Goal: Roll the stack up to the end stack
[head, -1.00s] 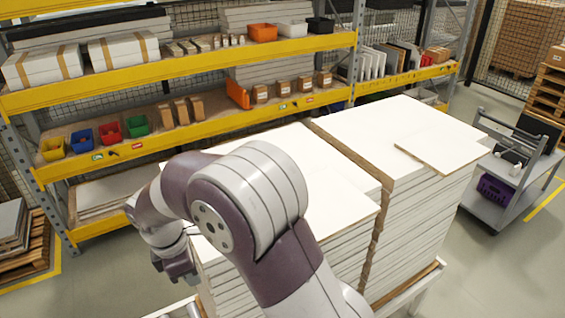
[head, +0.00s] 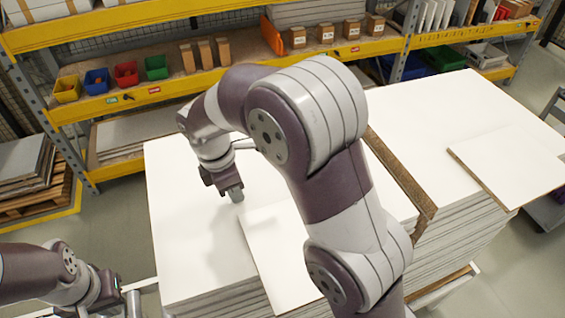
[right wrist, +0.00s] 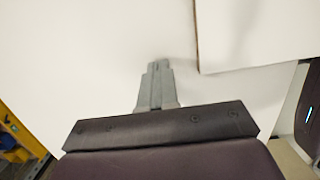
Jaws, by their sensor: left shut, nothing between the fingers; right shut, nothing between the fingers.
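A stack of white boards (head: 185,225) stands in the middle of the head view. The end stack (head: 430,115), also white boards, stands to its right, with a brown strip (head: 400,180) along the line between them. Whether the stacks touch is unclear. My right gripper (head: 237,194) is shut and empty, at the top face of the middle stack; contact is unclear. In the right wrist view its closed fingers (right wrist: 157,75) point across white board. My right arm hides part of both stacks. My left gripper (head: 134,302) is shut and empty, left of the middle stack's front corner.
A loose white board (head: 275,250) lies on the middle stack, beside my right gripper. Another board (head: 510,165) lies on the end stack, overhanging its edge. A yellow shelf rack (head: 215,85) with bins and boxes runs behind. Boards on a pallet (head: 30,165) stand left.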

